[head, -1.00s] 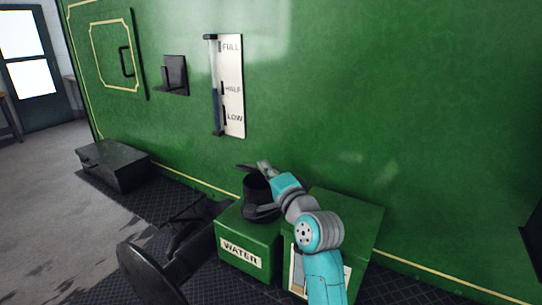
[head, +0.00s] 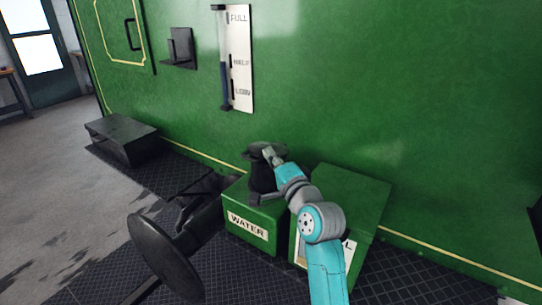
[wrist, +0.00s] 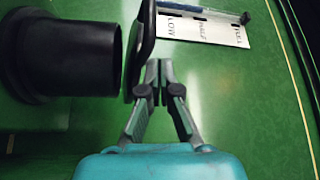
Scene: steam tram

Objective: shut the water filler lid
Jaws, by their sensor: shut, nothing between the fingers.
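The black water filler neck (head: 262,181) stands upright on the green WATER box (head: 249,229). Its black lid (head: 265,150) is above the mouth. In the wrist view, the neck (wrist: 60,55) lies sideways at left, and the lid (wrist: 146,30) is seen nearly edge-on, with a narrow gap between it and the mouth. My gripper (head: 268,155) is at the lid. In the wrist view its fingertips (wrist: 159,66) are together and empty, right beside the lid's outer face; whether they touch it I cannot tell. The hinge is hidden.
A green box (head: 348,187) with a sloping top is right of the WATER box, close under my arm. A level gauge (head: 240,60) is on the green wall behind. A round black wheel (head: 165,258) stands at front left, and a dark box (head: 122,138) at far left.

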